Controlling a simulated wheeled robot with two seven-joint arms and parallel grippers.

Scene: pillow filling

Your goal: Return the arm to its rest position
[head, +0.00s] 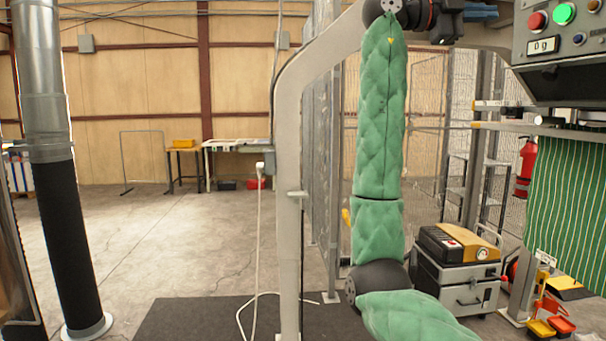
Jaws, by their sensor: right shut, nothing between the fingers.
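My right arm (380,120), in a green quilted sleeve, rises from the bottom of the head view, bends at a dark elbow joint, and runs nearly straight up to the top edge. My right gripper (447,22) is dark and small, at the top right of centre, pointing right, close to the left of the machine with the control panel (563,25). It is shut and empty. Part of the wrist is cut off by the top edge. My left arm and gripper are not in view.
A pale curved post (290,180) stands close left of the arm. Green striped cloth (568,210) hangs under the machine. A toolbox (458,250) on a grey drawer unit (455,287) stands lower right. A metal pipe with black hose (62,210) stands left. The floor left of centre is open.

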